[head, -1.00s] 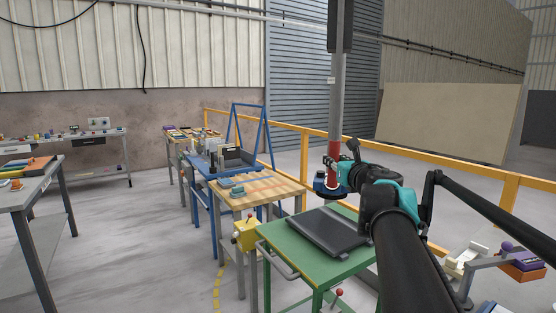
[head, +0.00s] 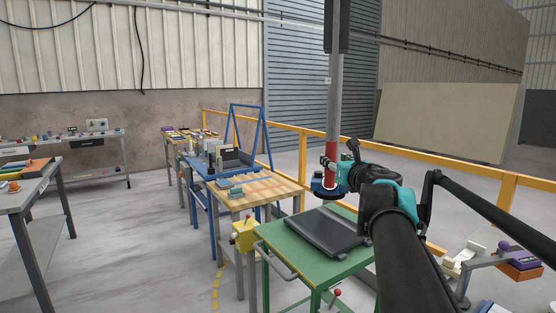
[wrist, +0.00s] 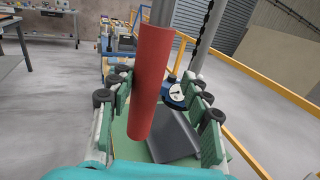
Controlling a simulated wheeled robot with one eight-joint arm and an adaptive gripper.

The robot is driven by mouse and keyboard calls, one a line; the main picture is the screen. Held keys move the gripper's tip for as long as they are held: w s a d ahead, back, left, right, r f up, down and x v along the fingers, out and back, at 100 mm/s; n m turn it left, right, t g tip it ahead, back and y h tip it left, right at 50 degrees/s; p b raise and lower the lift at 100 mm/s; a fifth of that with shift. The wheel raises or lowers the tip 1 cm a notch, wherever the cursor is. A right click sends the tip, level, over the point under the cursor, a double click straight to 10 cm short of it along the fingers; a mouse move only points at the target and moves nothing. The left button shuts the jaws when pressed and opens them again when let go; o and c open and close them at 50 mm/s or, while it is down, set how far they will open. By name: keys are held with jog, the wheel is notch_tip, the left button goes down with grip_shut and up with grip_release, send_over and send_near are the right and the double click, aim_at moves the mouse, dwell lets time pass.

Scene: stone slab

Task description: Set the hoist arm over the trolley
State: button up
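The hoist arm shows as a grey vertical pole (head: 334,100) with a red grip (head: 332,152) and a blue pad (head: 325,190) at its foot. A green trolley (head: 300,262) with a push handle stands below it, bearing a dark flat slab (head: 325,232). The blue pad hangs close to the slab's far edge in the head view; its height above is unclear. My gripper (head: 345,168) is at the red grip. In the wrist view the red grip (wrist: 150,85) stands between the spread fingers, nearer the left one, with a gap to the right one.
A wooden-topped table (head: 262,192) and a blue bench (head: 215,168) stand beyond the trolley. A yellow box with a lever (head: 244,235) sits beside it. A yellow rail (head: 290,143) runs behind. Open floor (head: 130,240) lies to the left.

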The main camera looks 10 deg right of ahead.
notch_tip(320, 180, up, 10)
jog(key=shift+f, duration=0.1)
dwell(0.4)
